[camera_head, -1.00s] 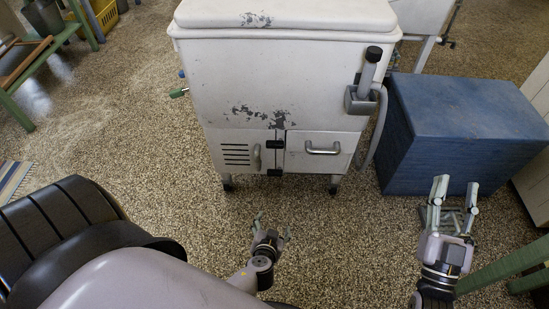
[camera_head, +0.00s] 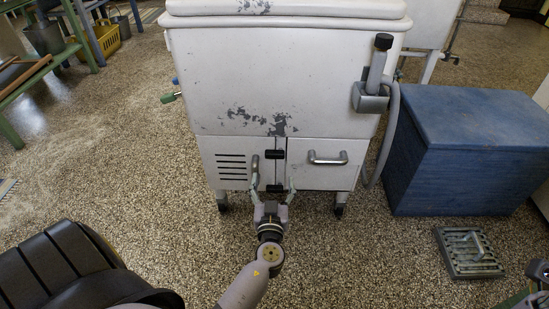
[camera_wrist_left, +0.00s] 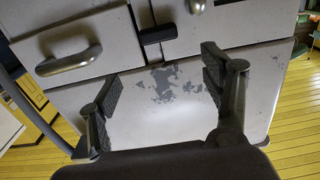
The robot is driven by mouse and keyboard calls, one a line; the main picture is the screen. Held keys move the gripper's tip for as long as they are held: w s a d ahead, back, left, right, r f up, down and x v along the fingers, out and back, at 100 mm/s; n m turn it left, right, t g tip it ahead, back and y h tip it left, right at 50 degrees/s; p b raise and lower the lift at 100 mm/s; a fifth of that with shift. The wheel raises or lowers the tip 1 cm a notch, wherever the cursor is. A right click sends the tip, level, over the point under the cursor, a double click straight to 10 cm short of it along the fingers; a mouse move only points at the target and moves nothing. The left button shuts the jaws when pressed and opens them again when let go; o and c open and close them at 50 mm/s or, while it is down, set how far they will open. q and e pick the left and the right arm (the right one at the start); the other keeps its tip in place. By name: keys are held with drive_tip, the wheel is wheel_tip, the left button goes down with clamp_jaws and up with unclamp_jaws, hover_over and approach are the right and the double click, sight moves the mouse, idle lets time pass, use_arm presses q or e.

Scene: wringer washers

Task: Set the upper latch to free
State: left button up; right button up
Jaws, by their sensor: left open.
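A white washer cabinet (camera_head: 255,90) stands ahead with two low doors side by side. A small black upper latch (camera_head: 274,154) lies crosswise over the seam between the doors. A similar lower latch (camera_head: 275,188) sits below it, close to my gripper in the picture. My left gripper (camera_head: 272,184) is open and empty in front of the doors, its fingers pointing at them. In the left wrist view, upside down, the upper latch (camera_wrist_left: 158,34) shows beyond the open fingers (camera_wrist_left: 160,92), apart from them.
A vertical handle (camera_head: 255,168) is on the left door, beside my left fingertip, and a horizontal handle (camera_head: 328,158) on the right door. A lever (camera_head: 379,62) and hose are at the right corner. A blue chest (camera_head: 470,150) and a floor grate (camera_head: 468,252) stand right.

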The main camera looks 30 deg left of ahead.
sight(275, 155)
use_arm(q)
drive_tip(key=x, duration=1)
drive_tip(key=shift+w+a, duration=0.2)
drive_tip(key=shift+w, duration=0.15)
drive_tip(key=shift+c, duration=0.4)
drive_tip(key=c, duration=1.1)
